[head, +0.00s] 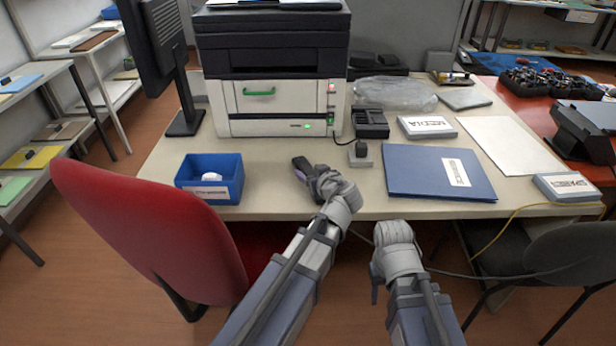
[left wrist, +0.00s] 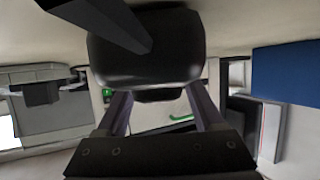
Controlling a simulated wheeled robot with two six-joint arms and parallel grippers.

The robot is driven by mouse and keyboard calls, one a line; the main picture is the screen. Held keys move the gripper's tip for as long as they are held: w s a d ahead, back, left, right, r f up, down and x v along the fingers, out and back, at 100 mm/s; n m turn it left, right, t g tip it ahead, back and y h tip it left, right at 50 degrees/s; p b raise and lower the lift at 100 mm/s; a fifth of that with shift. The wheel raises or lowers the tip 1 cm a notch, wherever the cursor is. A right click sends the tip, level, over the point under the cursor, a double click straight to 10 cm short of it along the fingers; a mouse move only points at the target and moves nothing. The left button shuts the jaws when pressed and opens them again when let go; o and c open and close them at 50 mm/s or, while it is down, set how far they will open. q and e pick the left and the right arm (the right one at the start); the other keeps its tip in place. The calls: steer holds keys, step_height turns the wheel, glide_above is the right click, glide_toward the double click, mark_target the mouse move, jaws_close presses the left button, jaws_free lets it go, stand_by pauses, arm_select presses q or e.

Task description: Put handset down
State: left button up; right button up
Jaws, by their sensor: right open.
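My left gripper (head: 312,181) is over the front middle of the desk (head: 285,197), right of the blue bin. It is shut on a dark handset (head: 301,164). In the left wrist view the black handset (left wrist: 146,55) sits between the two fingertips and fills the upper middle. I cannot tell whether the handset touches the desk. A black cradle-like unit (head: 370,121) stands by the printer. My right gripper (head: 375,276) is open and empty, low in front of the desk edge; its fingers are partly hidden by its wrist.
The blue bin (head: 209,193) holds a white item. A printer (head: 279,98) with a green handle stands behind. A small dark-knobbed object (head: 361,153) and a blue folder (head: 438,172) lie to the right. A red chair (head: 146,234) stands at front left.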

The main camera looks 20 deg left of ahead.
mark_target(310, 171)
arm_select(q)
jaws_close()
stand_by(0.3)
steer(key=shift+r, duration=0.1)
step_height(310, 171, up, 10)
steer(key=p, duration=1)
